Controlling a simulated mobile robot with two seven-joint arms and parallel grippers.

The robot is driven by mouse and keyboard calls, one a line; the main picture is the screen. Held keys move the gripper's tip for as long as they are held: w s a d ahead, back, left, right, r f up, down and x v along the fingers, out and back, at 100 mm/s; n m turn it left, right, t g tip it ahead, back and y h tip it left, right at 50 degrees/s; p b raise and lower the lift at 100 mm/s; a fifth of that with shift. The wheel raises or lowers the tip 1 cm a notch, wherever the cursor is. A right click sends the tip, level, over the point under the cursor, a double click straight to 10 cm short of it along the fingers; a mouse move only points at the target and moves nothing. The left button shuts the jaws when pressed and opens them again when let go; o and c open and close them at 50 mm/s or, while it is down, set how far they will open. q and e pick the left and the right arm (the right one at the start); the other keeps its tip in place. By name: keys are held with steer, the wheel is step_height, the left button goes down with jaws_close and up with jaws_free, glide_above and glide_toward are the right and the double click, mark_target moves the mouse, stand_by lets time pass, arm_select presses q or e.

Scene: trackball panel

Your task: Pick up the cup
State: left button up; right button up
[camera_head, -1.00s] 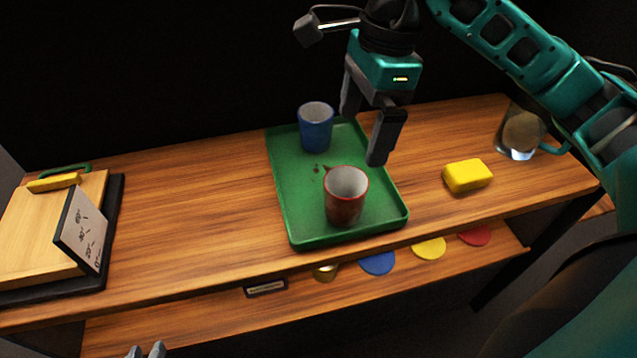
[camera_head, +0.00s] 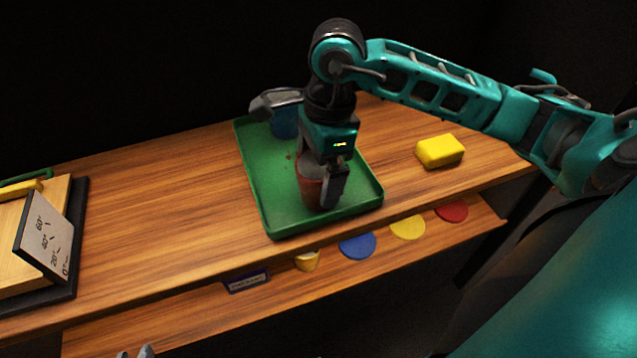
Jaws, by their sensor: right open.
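A red cup (camera_head: 309,190) stands upright on the green tray (camera_head: 264,188). A blue cup (camera_head: 284,122) stands further back on the same tray, partly hidden behind my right arm. My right gripper (camera_head: 318,180) is open and points down at the red cup. One finger overlaps the cup's right front side; the other is largely hidden, so I cannot tell whether either touches the cup. Only the tips of my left gripper (camera_head: 135,353) show at the bottom edge, apart from everything on the table, and their opening is unclear.
A yellow block (camera_head: 440,151) lies right of the tray. A dial panel (camera_head: 45,236) stands by a wooden board at left. The lower shelf holds blue (camera_head: 358,246), yellow (camera_head: 407,228) and red (camera_head: 452,211) discs and a small yellow cup (camera_head: 307,261). The tabletop left of the tray is clear.

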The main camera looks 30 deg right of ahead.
steer(key=shift+c, duration=0.3)
steer(key=c, duration=0.9)
steer(key=shift+c, duration=0.4)
